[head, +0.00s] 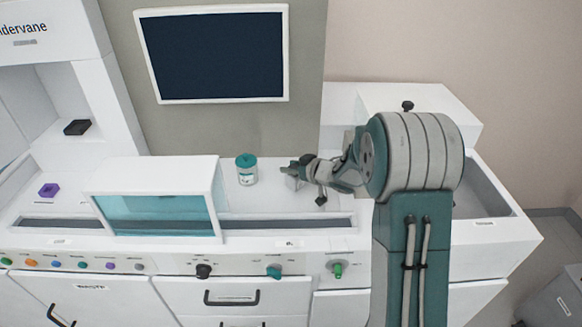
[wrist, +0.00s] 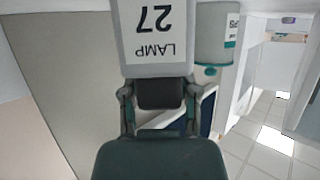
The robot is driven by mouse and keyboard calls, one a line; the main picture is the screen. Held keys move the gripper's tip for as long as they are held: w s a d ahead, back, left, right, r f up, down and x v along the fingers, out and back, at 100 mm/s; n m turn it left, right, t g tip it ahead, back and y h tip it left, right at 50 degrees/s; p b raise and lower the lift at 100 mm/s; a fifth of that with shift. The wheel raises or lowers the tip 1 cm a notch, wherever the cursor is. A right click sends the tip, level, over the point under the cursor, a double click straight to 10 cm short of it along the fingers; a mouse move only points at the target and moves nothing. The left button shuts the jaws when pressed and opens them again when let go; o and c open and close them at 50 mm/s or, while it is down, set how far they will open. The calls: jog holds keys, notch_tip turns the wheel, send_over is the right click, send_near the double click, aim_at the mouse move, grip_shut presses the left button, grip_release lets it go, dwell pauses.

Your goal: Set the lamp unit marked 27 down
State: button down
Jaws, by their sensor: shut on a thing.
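The lamp unit (wrist: 157,62) is a pale box with a dark "LAMP 27" label, upside down in the wrist view. My gripper (wrist: 160,92) is shut on it, with one finger at each side of its near end. In the head view my gripper (head: 299,169) is over the white counter, right of a teal-lidded jar (head: 247,171). There the lamp unit (head: 292,183) is small and partly hidden by the fingers. I cannot tell whether its underside touches the counter.
The jar (wrist: 217,40) is close beside the lamp unit in the wrist view. A teal-windowed box (head: 158,215) stands further left on the counter (head: 270,205). A dark slot runs along the counter front. A screen (head: 213,55) hangs on the wall behind. A grey trough (head: 485,190) is at right.

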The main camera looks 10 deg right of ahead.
jog(key=shift+f, duration=0.1)
jog(key=shift+c, duration=1.8)
grip_release()
